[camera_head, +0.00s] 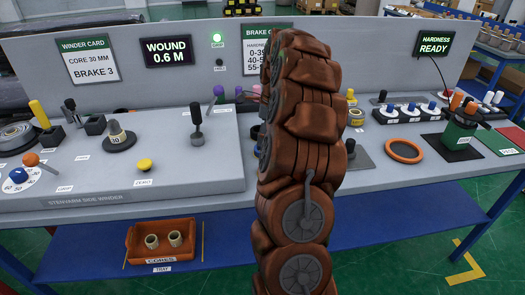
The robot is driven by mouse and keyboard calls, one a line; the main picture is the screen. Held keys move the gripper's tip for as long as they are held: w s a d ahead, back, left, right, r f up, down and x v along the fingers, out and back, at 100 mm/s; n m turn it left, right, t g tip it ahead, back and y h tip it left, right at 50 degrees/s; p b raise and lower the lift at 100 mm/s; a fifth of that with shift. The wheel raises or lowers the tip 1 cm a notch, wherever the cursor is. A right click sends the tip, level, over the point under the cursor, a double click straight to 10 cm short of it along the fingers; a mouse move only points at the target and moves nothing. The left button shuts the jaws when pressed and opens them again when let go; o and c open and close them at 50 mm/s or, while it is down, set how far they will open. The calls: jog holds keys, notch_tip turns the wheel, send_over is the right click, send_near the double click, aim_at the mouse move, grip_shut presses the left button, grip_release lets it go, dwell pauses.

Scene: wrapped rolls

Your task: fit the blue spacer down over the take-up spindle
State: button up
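My brown, jointed arm rises through the middle of the head view and covers the centre of the bench. My gripper does not show; it may be behind the arm. A small blue edge (257,131) shows just left of the arm, mostly hidden; I cannot tell whether it is the blue spacer. I cannot make out the take-up spindle for certain. A dark upright post with a rounded top (196,120) stands on the raised grey winder housing (150,178), left of the arm.
An orange bin (139,254) with two cores sits on the blue lower shelf (225,248).

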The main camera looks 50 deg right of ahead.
jog(key=f, duration=0.2)
jog(key=f+p, duration=0.1)
jog(key=shift+a+f, duration=0.35)
jog(key=shift+f, duration=0.05)
jog(key=shift+w+f, duration=0.1)
jog(key=shift+f, duration=0.4)
jog(key=c, duration=1)
